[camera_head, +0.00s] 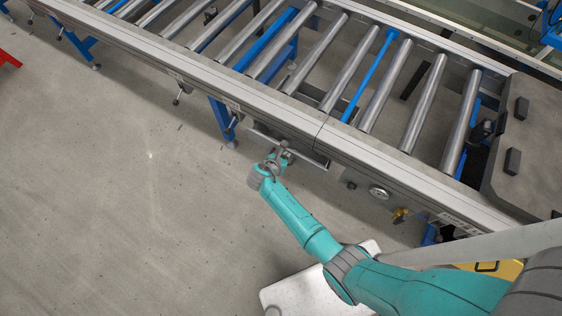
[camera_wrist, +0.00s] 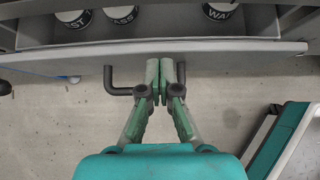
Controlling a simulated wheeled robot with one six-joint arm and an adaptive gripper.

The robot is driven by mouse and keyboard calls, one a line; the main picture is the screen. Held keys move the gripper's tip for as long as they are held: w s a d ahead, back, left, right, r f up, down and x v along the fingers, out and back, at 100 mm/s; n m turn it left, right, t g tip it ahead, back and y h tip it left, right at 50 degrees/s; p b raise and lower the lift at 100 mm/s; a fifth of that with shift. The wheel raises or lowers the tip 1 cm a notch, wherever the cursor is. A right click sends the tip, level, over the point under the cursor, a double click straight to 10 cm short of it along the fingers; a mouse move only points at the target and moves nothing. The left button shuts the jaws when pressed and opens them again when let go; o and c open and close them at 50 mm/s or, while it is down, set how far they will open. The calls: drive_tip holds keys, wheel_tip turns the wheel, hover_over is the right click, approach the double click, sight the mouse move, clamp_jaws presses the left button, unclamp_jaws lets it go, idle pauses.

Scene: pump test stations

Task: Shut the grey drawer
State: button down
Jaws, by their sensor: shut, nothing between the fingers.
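The grey drawer (camera_wrist: 240,47) fills the top of the wrist view and stands open, with round, labelled things inside. Its dark bar handle (camera_wrist: 112,82) projects from the front; the middle is hidden behind my fingers. In the head view the drawer (camera_head: 310,158) shows as a thin edge sticking out from under the conveyor frame. My gripper (camera_wrist: 166,68) is shut and empty, its fingertips at the drawer front by the handle. I cannot tell whether they touch. In the head view my gripper (camera_head: 284,152) is beside the drawer's front edge.
The roller conveyor (camera_head: 225,92) runs across above the drawer, on blue legs (camera_head: 222,120). A round fitting (camera_head: 379,192) and a brass fitting (camera_head: 401,215) sit on the frame to the right. The concrete floor (camera_head: 120,190) at left is clear.

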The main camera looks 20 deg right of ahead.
drive_tip(key=shift+w+d, duration=0.15)
drive_tip(key=shift+d, duration=0.05)
drive_tip(key=shift+w+d, duration=0.75)
drive_tip(key=shift+d, duration=0.25)
drive_tip(key=shift+w+d, duration=0.7)
drive_tip(key=shift+d, duration=0.25)
drive_tip(key=shift+r, duration=0.1)
